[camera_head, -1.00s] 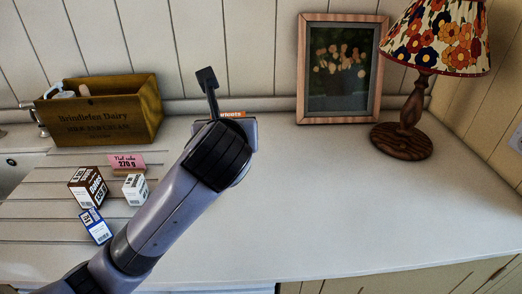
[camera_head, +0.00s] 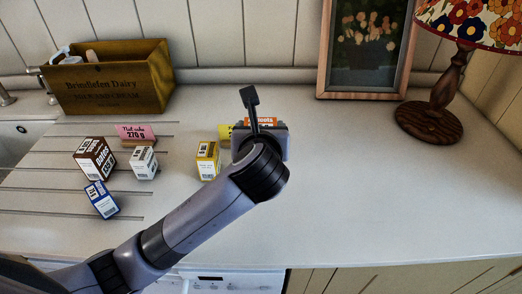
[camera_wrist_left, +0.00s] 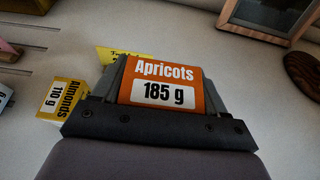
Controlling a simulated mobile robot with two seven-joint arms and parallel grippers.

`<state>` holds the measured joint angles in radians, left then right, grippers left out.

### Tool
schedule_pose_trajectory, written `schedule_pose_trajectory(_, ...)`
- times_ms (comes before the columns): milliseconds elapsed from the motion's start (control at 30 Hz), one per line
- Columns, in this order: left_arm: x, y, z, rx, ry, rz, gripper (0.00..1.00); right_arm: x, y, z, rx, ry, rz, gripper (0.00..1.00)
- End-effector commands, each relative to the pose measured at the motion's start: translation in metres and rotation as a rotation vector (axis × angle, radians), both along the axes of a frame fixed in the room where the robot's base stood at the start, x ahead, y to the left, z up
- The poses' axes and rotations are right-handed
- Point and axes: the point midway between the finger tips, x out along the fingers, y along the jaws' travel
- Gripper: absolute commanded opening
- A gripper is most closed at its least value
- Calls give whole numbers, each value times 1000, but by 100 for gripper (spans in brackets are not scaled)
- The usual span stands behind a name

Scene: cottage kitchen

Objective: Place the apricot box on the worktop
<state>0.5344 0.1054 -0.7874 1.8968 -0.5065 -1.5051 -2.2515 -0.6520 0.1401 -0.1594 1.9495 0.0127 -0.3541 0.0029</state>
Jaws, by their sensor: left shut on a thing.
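The orange apricot box (camera_wrist_left: 164,84), labelled "Apricots 185 g", sits between the fingers of my left gripper (camera_wrist_left: 162,95) in the left wrist view. The gripper is shut on it. In the head view only an orange strip of the apricot box (camera_head: 260,121) shows above my left gripper (camera_head: 262,130); the arm hides the rest. The box is over the white worktop (camera_head: 345,185), right of the small boxes. I cannot tell whether it touches the surface. My right gripper is not in view.
A yellow almonds box (camera_head: 208,160) and a yellow card (camera_head: 225,132) stand close left of the gripper. A dates box (camera_head: 95,158), white box (camera_head: 143,162), blue box (camera_head: 102,199) and pink card (camera_head: 136,134) are further left. A wooden crate (camera_head: 110,92), picture frame (camera_head: 322,60) and lamp (camera_head: 430,121) stand behind. The right worktop is clear.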

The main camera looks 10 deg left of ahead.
Motion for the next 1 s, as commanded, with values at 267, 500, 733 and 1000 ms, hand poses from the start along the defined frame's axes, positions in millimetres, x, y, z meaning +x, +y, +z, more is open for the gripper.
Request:
schedule_pose_trajectory(267,0,0,-22,0,-1,0,36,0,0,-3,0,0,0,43)
schedule_pose_trajectory(500,0,0,-55,2,-1,-1,36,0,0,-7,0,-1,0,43)
schedule_pose_trajectory(733,0,0,-55,0,-2,-1,36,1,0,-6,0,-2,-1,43)
schedule_pose_trajectory(1000,0,0,-58,0,-1,-1,98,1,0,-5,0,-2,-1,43)
